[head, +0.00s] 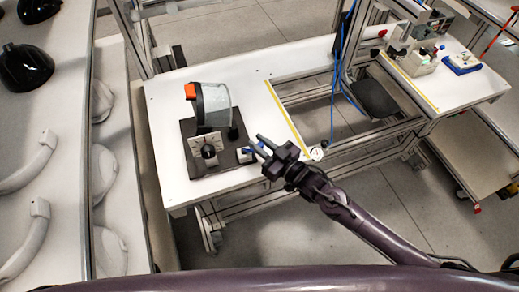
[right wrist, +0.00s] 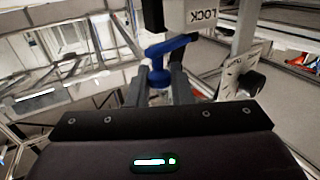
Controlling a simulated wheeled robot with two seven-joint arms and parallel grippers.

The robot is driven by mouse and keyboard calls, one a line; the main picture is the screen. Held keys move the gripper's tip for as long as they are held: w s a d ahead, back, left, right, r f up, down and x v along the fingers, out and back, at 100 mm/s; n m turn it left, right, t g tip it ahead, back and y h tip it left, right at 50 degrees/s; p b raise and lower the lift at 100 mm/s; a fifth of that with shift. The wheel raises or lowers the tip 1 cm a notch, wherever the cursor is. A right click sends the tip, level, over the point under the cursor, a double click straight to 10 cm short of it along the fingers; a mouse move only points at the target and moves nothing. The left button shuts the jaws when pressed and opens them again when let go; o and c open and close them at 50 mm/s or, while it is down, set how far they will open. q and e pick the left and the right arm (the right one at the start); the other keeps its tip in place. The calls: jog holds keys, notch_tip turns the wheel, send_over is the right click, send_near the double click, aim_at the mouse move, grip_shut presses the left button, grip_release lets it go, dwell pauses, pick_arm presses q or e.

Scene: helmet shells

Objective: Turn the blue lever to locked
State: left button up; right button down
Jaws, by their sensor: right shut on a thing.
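The blue lever (right wrist: 172,46) shows in the right wrist view, below a white block (right wrist: 205,14) marked LOCK. The lettering appears upside down there. The lever's lower end sits between the two fingers of my right gripper (right wrist: 160,84), which is shut on it. In the head view my right gripper (head: 260,146) is at the front right corner of the dark base plate (head: 214,168), beside the small white block (head: 244,155). The fingers hide most of the lever there. My left gripper is not in view.
A grey shell (head: 217,104) with an orange part (head: 190,91) stands at the back of the plate. A panel with a black knob (head: 208,151) is left of my right gripper. The white table (head: 165,120) has bare room around the plate. Blue cables (head: 337,85) hang at right.

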jog(key=shift+w+f+n+g+y+b, duration=0.1)
jog(key=shift+w+n+g+y+b, duration=0.2)
jog(key=shift+n+g+y+b, duration=0.3)
jog(key=shift+w+f+n+g+y+b, duration=0.1)
jog(key=shift+w+n+g+y+b, duration=0.15)
jog(key=shift+n+g+y+b, duration=0.3)
jog(key=shift+w+r+n+g+y+b, duration=0.25)
jog(key=shift+n+g+y+b, duration=0.4)
jog(key=shift+g, duration=0.3)
jog(key=shift+a, duration=0.1)
jog(key=c, duration=1.3)
grip_release()
jog(key=shift+c, duration=0.2)
jog(key=b+v, duration=0.1)
jog(key=v, duration=0.6)
jog(key=shift+f+b, duration=0.1)
jog(key=shift+b, duration=0.2)
jog(key=shift+s+d, duration=0.15)
jog(key=shift+d, duration=0.2)
